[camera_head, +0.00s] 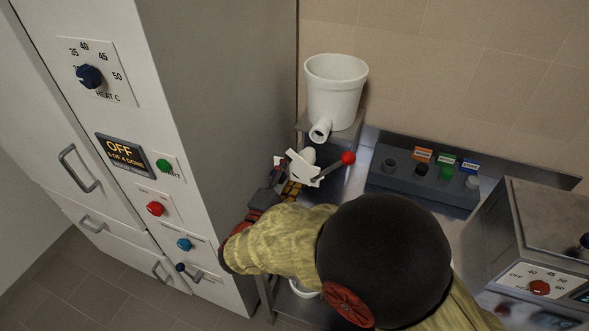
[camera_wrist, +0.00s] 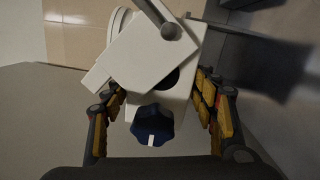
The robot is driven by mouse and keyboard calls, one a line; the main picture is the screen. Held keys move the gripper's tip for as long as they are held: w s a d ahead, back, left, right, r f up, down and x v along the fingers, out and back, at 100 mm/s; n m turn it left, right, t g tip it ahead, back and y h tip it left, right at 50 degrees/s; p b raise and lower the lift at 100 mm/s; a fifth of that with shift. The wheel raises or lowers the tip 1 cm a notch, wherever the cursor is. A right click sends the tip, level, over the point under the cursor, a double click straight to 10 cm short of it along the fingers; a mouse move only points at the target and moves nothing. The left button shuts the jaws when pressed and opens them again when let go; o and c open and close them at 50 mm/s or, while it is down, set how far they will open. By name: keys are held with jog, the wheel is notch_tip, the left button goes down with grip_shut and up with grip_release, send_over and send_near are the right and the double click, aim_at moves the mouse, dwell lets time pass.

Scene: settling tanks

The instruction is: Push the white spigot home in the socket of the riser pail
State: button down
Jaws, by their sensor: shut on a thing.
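The white riser pail (camera_head: 335,88) stands on a grey stand, with its round socket (camera_head: 321,131) low on its front. A white tap body (camera_head: 301,168) has a short white spigot (camera_head: 309,155) pointing up toward the socket. The spigot appears apart from the socket, just below it in the head view. A metal lever with a red ball (camera_head: 348,158) sticks out from the tap. My gripper (camera_head: 284,187) is shut on the tap body. In the wrist view, its yellow-padded fingers (camera_wrist: 160,94) flank the white body, which has a blue knob (camera_wrist: 153,125).
A tall white cabinet (camera_head: 225,120) stands close at left. A grey rack (camera_head: 425,185) with coloured labels sits on the metal bench at right, and a metal heater box (camera_head: 545,230) stands farther right. A tiled wall is behind the pail.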

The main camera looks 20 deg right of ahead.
jog(key=shift+f, duration=0.1)
jog(key=shift+w+a+b+x, duration=0.1)
jog(key=shift+b+x, duration=0.35)
jog(key=shift+x, duration=0.95)
jog(key=shift+w+a+b+x, duration=0.15)
jog(key=shift+b+x, duration=0.25)
jog(key=shift+x, duration=1)
jog(key=shift+b, duration=0.55)
jog(key=shift+b+x, duration=0.8)
jog(key=shift+x, duration=1.25)
jog(key=c, duration=0.6)
grip_release()
jog(key=shift+a+f, duration=0.15)
jog(key=shift+f, duration=0.05)
jog(key=shift+o, duration=0.2)
